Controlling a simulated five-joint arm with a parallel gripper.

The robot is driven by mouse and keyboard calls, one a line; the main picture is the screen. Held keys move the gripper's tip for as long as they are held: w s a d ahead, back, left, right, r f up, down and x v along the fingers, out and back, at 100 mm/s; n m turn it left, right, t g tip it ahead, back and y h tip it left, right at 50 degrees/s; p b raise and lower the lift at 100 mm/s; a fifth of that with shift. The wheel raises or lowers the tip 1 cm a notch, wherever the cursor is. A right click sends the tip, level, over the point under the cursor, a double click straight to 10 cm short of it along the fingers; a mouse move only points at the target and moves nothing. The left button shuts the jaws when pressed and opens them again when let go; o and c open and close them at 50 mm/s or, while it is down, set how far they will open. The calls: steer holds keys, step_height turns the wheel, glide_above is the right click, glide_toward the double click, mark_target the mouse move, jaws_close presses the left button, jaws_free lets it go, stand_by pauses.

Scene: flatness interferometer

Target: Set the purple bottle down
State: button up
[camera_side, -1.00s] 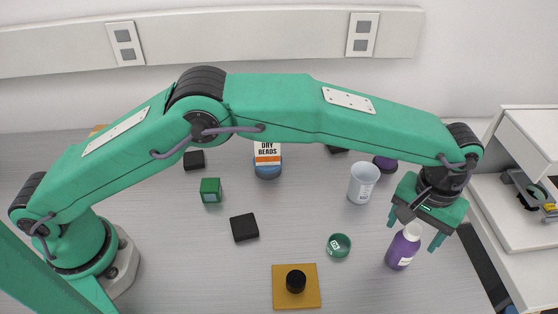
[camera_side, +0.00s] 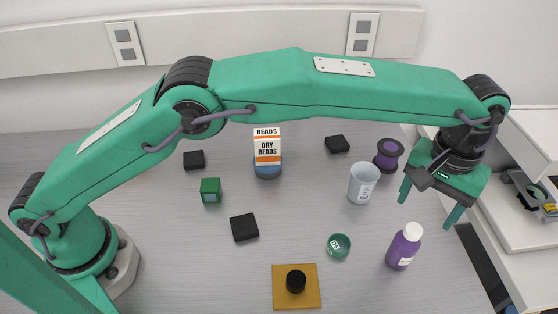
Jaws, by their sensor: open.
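The purple bottle (camera_side: 403,248) with a white cap stands upright on the grey table, towards the right front. A pale label shows on its lower side. My gripper (camera_side: 428,212) is open and empty, above and behind the bottle, with its two green fingers pointing down and spread apart. The gripper and the bottle are clear of each other.
Near the bottle are a green cap-like disc (camera_side: 339,245), a white cup (camera_side: 362,184) and a purple spool (camera_side: 388,153). A yellow plate (camera_side: 309,297) with a black knob lies at the front. White equipment (camera_side: 516,210) stands at the right.

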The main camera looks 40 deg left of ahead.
steer(key=a+r+t, duration=0.1)
steer(key=a+r, duration=0.4)
steer(key=a, duration=0.3)
steer(key=s+a+r+t+h, duration=0.1)
steer(key=a+r, duration=0.3)
steer(key=a, duration=0.5)
steer(key=a+r, duration=0.5)
steer(key=a, duration=0.3)
steer(key=s+a+t, duration=0.2)
steer(key=s+a, duration=0.6)
steer(key=a, duration=0.4)
steer(key=s+a+f, duration=0.2)
steer(key=s+a, duration=0.2)
steer(key=s, duration=0.2)
steer(key=s+a+f+t+y, duration=0.1)
steer(key=s+a+f, duration=0.2)
steer(key=s, duration=0.3)
steer(key=shift+a+f+t, duration=0.3)
steer(key=shift+a, duration=0.3)
